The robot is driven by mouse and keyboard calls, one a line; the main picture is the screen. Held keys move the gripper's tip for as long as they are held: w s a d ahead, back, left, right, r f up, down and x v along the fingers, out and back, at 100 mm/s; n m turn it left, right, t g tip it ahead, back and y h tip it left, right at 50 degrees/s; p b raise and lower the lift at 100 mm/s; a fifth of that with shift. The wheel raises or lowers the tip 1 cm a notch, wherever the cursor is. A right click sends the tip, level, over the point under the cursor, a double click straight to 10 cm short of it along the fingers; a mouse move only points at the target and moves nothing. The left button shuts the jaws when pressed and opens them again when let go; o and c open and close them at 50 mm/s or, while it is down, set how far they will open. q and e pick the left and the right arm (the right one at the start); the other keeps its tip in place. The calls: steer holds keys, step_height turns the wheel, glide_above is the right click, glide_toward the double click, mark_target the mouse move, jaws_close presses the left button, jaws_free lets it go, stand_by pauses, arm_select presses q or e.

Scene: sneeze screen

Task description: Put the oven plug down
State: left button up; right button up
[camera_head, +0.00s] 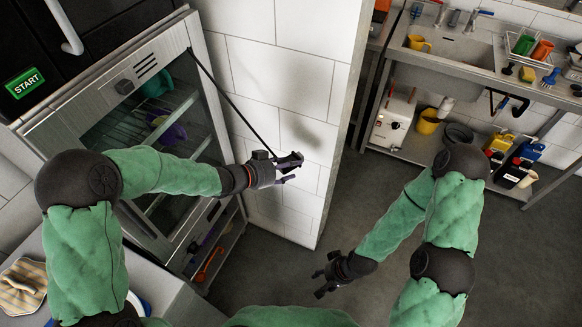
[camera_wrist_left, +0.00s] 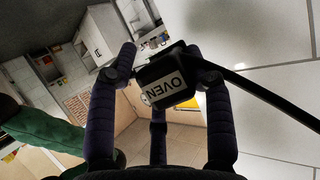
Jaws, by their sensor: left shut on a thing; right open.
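The oven plug (camera_wrist_left: 163,80) is a black block with a white label reading OVEN, close up in the left wrist view. My left gripper (camera_head: 290,168) is shut on it, with the fingers on both sides of the plug in the wrist view (camera_wrist_left: 162,75). In the head view the plug is small and mostly hidden by the gripper. A black cable (camera_head: 232,104) runs from the plug up to the top of the oven (camera_head: 150,110). The plug is held in the air in front of the white tiled wall. My right gripper (camera_head: 325,275) is open and empty, low over the dark floor.
The white tiled wall (camera_head: 285,75) ends in a corner right of my left gripper. A steel sink counter (camera_head: 465,50) with a lower shelf stands at the back right. A counter with a folded cloth (camera_head: 20,285) is at the lower left. The grey floor (camera_head: 395,195) between is clear.

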arm_select(q)
steer(key=s+a+r+n+t+y, duration=0.4)
steer(key=s+r+n+y, duration=0.1)
steer(key=r, duration=0.3)
steer(key=shift+s+a+n, duration=0.15)
steer(key=shift+a+n, duration=0.2)
steer(key=shift+n, duration=0.15)
steer(key=shift+r, duration=0.15)
